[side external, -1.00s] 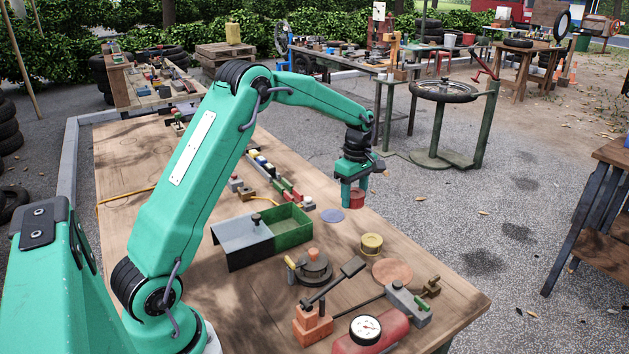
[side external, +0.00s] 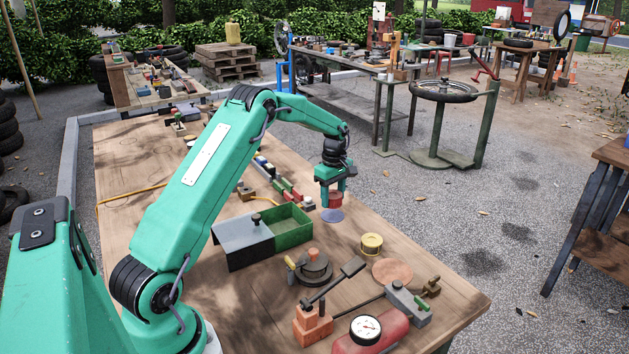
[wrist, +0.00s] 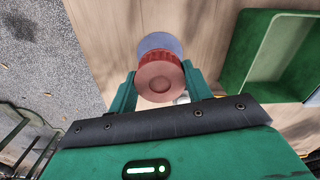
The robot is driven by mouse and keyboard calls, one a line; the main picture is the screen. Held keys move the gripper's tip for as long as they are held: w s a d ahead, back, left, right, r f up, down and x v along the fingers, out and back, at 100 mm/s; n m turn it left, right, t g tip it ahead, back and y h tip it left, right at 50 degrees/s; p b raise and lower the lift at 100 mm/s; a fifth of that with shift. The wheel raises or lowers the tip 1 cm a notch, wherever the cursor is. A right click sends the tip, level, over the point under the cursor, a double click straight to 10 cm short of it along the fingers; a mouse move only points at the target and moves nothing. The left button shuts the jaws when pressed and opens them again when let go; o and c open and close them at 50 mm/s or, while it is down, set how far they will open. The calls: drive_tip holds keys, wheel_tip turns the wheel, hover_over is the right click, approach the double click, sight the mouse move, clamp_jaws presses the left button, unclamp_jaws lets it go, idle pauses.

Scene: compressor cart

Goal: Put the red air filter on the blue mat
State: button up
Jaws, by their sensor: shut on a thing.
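The red air filter (side external: 335,199) is a short round red piece held between the fingers of my gripper (side external: 336,198). In the wrist view the red air filter (wrist: 161,78) sits between the two green fingertips of my gripper (wrist: 158,84), its round face towards the camera. The blue mat (side external: 332,215) is a small flat disc on the bench, just below the filter in the side view. In the wrist view the blue mat (wrist: 160,42) shows partly behind the filter, which hides the rest. I cannot tell whether the filter touches the mat.
A grey and green open box (side external: 290,228) stands left of the mat; its green part (wrist: 275,60) is right in the wrist view. A yellow round piece (side external: 371,244) and an orange disc (side external: 392,271) lie nearer the front. The bench's right edge is close to the mat.

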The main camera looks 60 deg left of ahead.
sight(333, 206)
drive_tip(key=shift+f, duration=1.95)
drive_tip(key=shift+f, duration=0.2)
drive_tip(key=o, duration=1)
drive_tip(key=shift+o, duration=0.2)
drive_tip(key=shift+r, duration=0.15)
wheel_tip(333, 206, up, 12)
